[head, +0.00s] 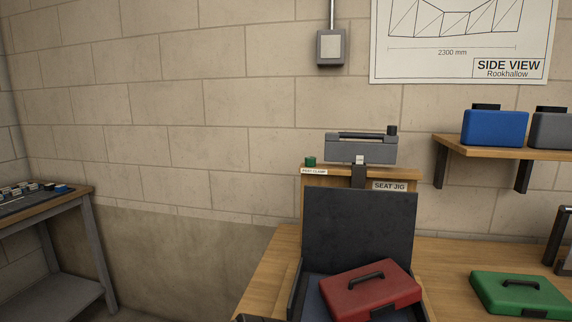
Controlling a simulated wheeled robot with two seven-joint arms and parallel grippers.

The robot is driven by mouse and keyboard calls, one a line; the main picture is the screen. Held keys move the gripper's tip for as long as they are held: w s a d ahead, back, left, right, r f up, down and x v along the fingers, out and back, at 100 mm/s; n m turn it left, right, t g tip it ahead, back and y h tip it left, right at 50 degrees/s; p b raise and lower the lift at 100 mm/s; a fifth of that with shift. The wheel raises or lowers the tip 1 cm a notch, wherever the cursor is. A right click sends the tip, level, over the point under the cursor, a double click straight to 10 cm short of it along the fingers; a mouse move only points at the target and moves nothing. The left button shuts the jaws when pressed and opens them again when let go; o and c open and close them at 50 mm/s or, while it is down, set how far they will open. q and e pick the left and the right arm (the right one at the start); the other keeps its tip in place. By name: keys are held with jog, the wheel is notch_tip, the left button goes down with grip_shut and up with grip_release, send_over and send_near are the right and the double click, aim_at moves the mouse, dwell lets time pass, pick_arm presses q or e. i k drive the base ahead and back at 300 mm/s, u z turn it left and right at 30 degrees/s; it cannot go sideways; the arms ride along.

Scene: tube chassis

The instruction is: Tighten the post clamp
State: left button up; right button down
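A wooden stand (312,206) on the bench carries a "POST CLAMP" label (313,171) and a "SEAT JIG" label (390,186). A small green knob (310,161) sits on its top just above the "POST CLAMP" label. A grey device (361,152) with a black knob (392,130) rests on or above the stand, with a dark upright piece (358,176) below it. The open black case lid hides much of the stand's front. I cannot tell how tight the clamp is. Neither gripper is clearly in view.
An open black case (359,228) stands before the stand, with a red toolbox (370,292) in it. A green toolbox (518,293) lies on the bench (448,258). A wall shelf (500,148) holds blue and grey cases. A side table (70,200) stands at left.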

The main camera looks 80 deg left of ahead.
aim_at(310, 162)
jog(key=k, duration=0.7)
jog(key=u, duration=1.45)
